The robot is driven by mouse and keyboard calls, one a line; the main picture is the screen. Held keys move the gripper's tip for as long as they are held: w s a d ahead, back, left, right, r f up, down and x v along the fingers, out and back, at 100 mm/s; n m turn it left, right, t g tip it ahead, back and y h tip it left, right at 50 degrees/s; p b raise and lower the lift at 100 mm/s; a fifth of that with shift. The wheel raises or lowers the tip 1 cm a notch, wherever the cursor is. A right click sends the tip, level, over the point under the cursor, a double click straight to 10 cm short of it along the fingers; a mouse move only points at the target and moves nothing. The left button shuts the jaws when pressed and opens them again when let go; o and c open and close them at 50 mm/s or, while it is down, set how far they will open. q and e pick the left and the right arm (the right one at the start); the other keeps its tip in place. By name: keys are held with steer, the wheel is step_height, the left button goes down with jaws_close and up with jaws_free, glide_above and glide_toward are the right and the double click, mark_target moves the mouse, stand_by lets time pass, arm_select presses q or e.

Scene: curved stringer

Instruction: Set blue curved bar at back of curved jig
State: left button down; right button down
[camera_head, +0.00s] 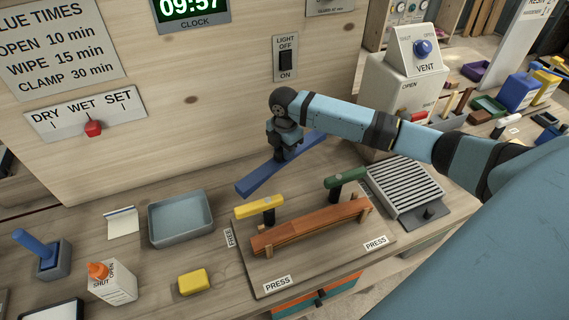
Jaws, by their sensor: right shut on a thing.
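The blue curved bar (262,176) is a long bar slanting from lower left to upper right, near the wooden back wall. My right gripper (284,156) is shut on it near its middle, and the arm comes in from the right. The bar appears held behind the curved jig (350,246); its exact height is hard to tell. The jig is a wooden board with pegs that carries a reddish-brown curved bar (310,224). A yellow-handled clamp (259,207) and a green-handled clamp (345,179) stand at its back. My left gripper is not in view.
A grey tray (181,241), a yellow block (193,281), a glue bottle (110,281) and a blue-handled tool (40,250) are on the left. A slatted grate (404,187) and a vent box (414,63) stand on the right. The back wall (190,120) is close behind the bar.

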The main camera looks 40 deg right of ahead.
steer(key=shift+f, duration=3.3)
steer(key=shift+f, duration=0.1)
steer(key=c, duration=0.9)
jaws_free()
step_height(320, 180, up, 12)
steer(key=shift+r, duration=0.15)
